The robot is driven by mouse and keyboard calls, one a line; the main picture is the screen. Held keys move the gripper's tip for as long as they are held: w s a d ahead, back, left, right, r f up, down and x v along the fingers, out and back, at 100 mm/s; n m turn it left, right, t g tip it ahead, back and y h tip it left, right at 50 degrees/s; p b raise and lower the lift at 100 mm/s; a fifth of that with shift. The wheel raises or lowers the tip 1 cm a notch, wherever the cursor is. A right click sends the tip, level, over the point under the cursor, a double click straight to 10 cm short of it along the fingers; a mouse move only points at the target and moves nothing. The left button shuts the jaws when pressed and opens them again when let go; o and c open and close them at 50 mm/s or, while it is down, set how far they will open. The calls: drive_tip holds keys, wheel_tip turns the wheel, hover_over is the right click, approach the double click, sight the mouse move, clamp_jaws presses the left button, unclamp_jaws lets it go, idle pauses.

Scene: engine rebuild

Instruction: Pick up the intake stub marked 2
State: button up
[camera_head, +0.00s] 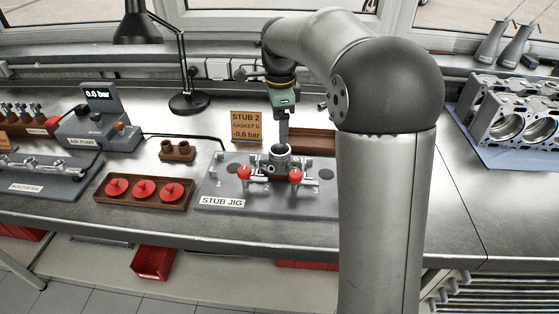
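The stub jig (225,200) is a grey plate on the bench with places marked 1, 2 and 3. A grey metal intake stub (280,161) with a round open top stands upright at its middle, behind the mark 2. Two red-knobbed clamps (244,174) and (295,177) sit left and right of it. My gripper (284,143) points down right at the stub's top. Its fingers look narrow and overlap the stub's rim; whether they are open, or touch it, I cannot tell. A sign (247,127) behind reads STUB 2, GASKET D, -0.6 bar.
A wooden tray of red caps (108,203) lies left of the jig, with a small wooden block (177,150) behind it. The air pump (100,125) reads 0.0 bar. A black lamp (190,103) stands behind. My arm covers the bench right of the jig.

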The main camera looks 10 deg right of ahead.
sight(280, 159)
wheel_tip(280, 159, down, 7)
drive_tip(key=shift+r+p, duration=0.1)
drive_tip(key=shift+p, duration=0.2)
drive_tip(key=shift+w+f+p, duration=0.2)
drive_tip(key=shift+f+p, duration=0.15)
drive_tip(key=shift+f, duration=1.05)
drive_tip(key=shift+w+f+p, duration=0.2)
drive_tip(key=shift+f+p, duration=0.1)
drive_tip(key=shift+f, duration=1.05)
drive_tip(key=c, duration=1.2)
drive_tip(key=shift+c, duration=0.4)
drive_tip(key=shift+r, duration=0.1)
